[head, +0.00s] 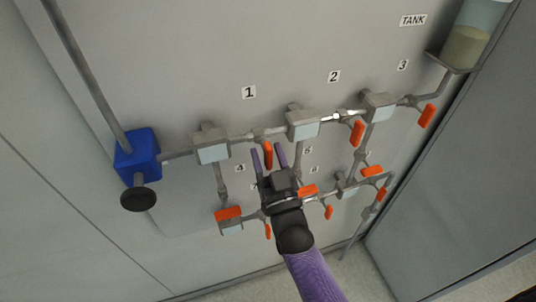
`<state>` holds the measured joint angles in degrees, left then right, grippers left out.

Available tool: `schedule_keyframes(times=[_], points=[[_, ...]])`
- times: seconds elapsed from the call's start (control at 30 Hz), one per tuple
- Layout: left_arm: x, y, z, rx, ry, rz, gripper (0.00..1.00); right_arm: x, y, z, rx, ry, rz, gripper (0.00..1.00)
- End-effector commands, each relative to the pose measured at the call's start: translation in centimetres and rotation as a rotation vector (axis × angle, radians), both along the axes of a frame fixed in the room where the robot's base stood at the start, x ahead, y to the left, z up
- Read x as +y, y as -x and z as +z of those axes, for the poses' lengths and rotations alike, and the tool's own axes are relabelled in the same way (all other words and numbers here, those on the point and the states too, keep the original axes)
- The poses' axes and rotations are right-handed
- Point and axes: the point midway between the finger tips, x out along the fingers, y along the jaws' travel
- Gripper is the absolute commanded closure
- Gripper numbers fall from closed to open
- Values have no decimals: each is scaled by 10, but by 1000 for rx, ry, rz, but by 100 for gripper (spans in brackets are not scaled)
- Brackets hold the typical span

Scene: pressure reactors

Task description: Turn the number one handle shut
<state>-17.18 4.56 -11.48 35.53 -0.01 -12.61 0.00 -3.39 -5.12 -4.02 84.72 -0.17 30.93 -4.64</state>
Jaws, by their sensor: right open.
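The number one handle (267,155) is an orange lever on the upper pipe, below and right of the label "1" (249,92). It hangs down, across the line of its pipe. My right gripper (268,163) reaches up from below. Its two purple fingers are apart, one on either side of the orange lever in the picture. I cannot tell whether they touch it or how far they are in depth. The gripper body and wrist hide part of the lower pipes. My left gripper is not in view.
Orange handles two (357,133) and three (427,115) hang farther right on the upper pipe. Grey reactor blocks (212,146) flank the handles. Lower orange handles (308,191) sit close to my wrist. A blue box (137,157) with a black knob (138,199) is at left.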

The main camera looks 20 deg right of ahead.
Motion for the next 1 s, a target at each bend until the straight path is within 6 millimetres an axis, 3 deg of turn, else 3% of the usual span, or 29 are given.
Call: schedule_keyframes(times=[0.17,0.53,1.0], points=[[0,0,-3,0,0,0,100,0,13,-7,1,0,0,46],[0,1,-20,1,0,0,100,-2,84,-37,4,0,0,46],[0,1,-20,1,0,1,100,-3,92,-38,0,0,0,46]])
